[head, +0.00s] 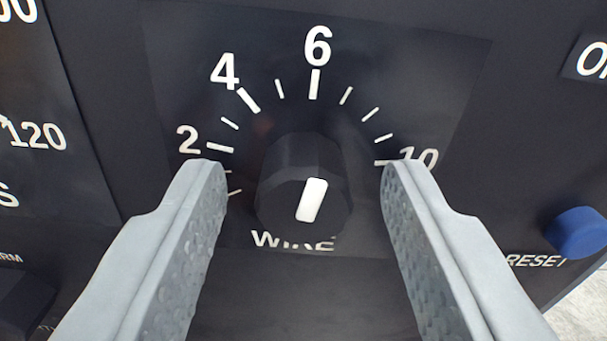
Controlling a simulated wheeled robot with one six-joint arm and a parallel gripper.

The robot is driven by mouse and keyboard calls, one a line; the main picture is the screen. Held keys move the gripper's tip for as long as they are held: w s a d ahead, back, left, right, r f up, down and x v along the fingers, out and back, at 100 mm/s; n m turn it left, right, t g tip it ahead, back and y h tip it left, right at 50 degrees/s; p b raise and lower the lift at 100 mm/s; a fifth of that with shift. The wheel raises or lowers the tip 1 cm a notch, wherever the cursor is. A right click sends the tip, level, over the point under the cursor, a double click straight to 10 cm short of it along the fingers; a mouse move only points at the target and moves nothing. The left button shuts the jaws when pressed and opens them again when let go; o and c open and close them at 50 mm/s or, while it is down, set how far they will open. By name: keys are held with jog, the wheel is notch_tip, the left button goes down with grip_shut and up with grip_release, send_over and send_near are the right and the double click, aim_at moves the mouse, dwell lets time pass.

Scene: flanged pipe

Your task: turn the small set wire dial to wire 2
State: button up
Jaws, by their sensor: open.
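The wire dial (274,183) is a black faceted knob on a dark panel, with "WIRE" printed below it. A white bar on its front face (312,200) stands nearly upright, its top leaning slightly right, roughly toward the 6 side of the scale. The wire 2 mark (219,148) is at the left of the scale, beside the number 2 (188,139). My gripper (300,172) is open, with one grey finger left of the knob and one right. A gap shows on both sides, so neither finger touches it. The right finger partly covers the 10; the 8 is not readable.
A blue button (578,232) marked RESET sticks out at the right. Another scale with 120 (38,135) is at the left. A dark block (22,300) shows at the lower left. The panel edge and a pale surface (585,310) are at the lower right.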

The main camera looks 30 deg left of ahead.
jog(key=c, duration=1)
jog(key=shift+n, duration=0.4)
jog(key=n, duration=0.3)
jog(key=shift+n, duration=0.4)
jog(key=n, duration=0.9)
jog(key=shift+f+n, duration=0.1)
jog(key=shift+n, duration=1.8)
